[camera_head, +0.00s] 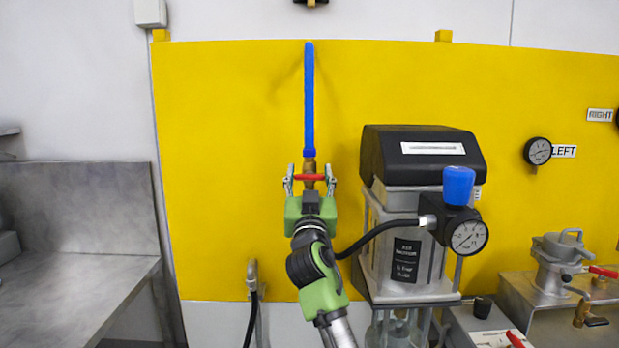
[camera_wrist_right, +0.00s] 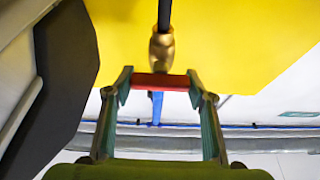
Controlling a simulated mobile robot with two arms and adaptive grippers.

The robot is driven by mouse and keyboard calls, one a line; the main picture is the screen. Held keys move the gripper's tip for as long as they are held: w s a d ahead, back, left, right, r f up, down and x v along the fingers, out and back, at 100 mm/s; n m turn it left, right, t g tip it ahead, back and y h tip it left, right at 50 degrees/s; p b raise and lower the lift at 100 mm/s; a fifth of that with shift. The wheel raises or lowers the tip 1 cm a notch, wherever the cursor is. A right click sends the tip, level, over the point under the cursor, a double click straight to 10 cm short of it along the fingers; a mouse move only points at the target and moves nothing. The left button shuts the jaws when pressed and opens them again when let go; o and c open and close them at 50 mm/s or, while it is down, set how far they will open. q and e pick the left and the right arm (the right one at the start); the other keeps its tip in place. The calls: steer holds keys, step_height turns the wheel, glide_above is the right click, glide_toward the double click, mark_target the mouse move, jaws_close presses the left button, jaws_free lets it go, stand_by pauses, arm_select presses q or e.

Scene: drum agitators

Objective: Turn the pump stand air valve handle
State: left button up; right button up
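The air valve is a brass body (camera_head: 309,166) with a red handle (camera_head: 309,177) lying crosswise, at the lower end of a blue vertical hose (camera_head: 310,100) before the yellow panel. My right gripper (camera_head: 309,181) is at the valve, its fingers spread wide on either side of the handle. In the right wrist view the red handle (camera_wrist_right: 162,81) spans most of the gap between the fingertips, with the brass body (camera_wrist_right: 161,48) beyond it. Whether the fingertips touch the handle's ends is unclear. My left gripper is not in view.
Right of my arm stands a pump with a black top (camera_head: 424,150), a blue knob (camera_head: 458,185) and a gauge (camera_head: 469,237). A black hose (camera_head: 375,233) runs close to my right arm. A grey metal bench (camera_head: 75,290) is at left. The upper-left panel is clear.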

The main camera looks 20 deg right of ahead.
steer(key=shift+o, duration=1.4)
steer(key=shift+s+a+f, duration=0.1)
steer(key=shift+s+f, duration=0.1)
steer(key=shift+s, duration=0.05)
steer(key=v, duration=1.1)
steer(key=shift+s, duration=0.2)
steer(key=shift+a+f, duration=0.1)
